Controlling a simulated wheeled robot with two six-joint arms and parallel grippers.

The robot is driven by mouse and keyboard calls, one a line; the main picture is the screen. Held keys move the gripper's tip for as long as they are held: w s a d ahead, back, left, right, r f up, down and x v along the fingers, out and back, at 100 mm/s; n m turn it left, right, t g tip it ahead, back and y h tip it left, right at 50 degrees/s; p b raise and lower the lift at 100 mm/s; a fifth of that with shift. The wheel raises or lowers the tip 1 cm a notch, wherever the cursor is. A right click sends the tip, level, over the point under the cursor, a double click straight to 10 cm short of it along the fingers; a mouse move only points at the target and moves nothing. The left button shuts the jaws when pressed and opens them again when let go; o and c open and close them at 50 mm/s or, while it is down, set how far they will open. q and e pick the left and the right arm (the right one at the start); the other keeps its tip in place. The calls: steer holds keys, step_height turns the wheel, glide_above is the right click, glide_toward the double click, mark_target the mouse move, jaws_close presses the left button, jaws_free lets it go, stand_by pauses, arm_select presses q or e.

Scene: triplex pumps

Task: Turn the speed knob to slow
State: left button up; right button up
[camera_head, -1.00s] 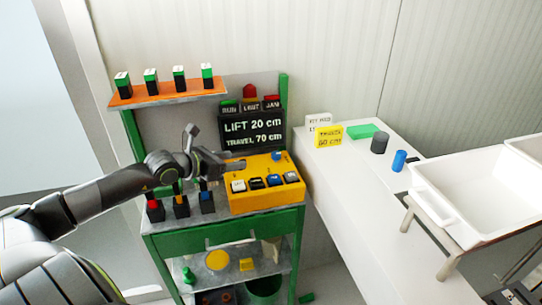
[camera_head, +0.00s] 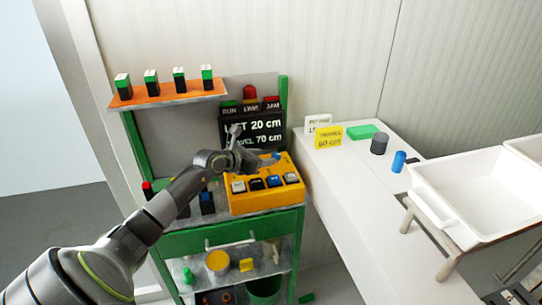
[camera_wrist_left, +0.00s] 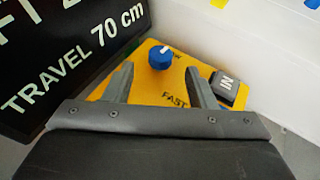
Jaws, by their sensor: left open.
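The yellow control box (camera_head: 262,201) sits on the green bench and carries the blue speed knob (camera_head: 276,156) near its back edge. In the left wrist view the round blue knob (camera_wrist_left: 160,59) has a white pointer mark towards its upper right. The word FAST is printed below it; another label beside the knob is partly hidden. My left gripper (camera_head: 266,161) is over the back of the box, close to the knob. In the wrist view its fingers (camera_wrist_left: 158,70) are spread, with the knob ahead of and between the tips; contact does not show.
A black display (camera_head: 252,128) reading lift and travel stands close behind the box. Several push buttons line the box's front. Black blocks with coloured tops (camera_head: 207,202) stand left of it. A white table (camera_head: 350,178) is at the right.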

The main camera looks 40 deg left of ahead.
mark_target(273, 156)
arm_select(q)
steer(key=shift+x, duration=2.2)
steer(key=c, duration=1)
steer(key=shift+o, duration=0.2)
steer(key=p, duration=0.2)
steer(key=n+y+p, duration=0.1)
steer(key=p, duration=0.2)
steer(key=shift+d+r, duration=0.15)
steer(key=shift+r, duration=0.15)
steer(key=shift+f+y+p, duration=0.3)
steer(key=shift+p, duration=0.2)
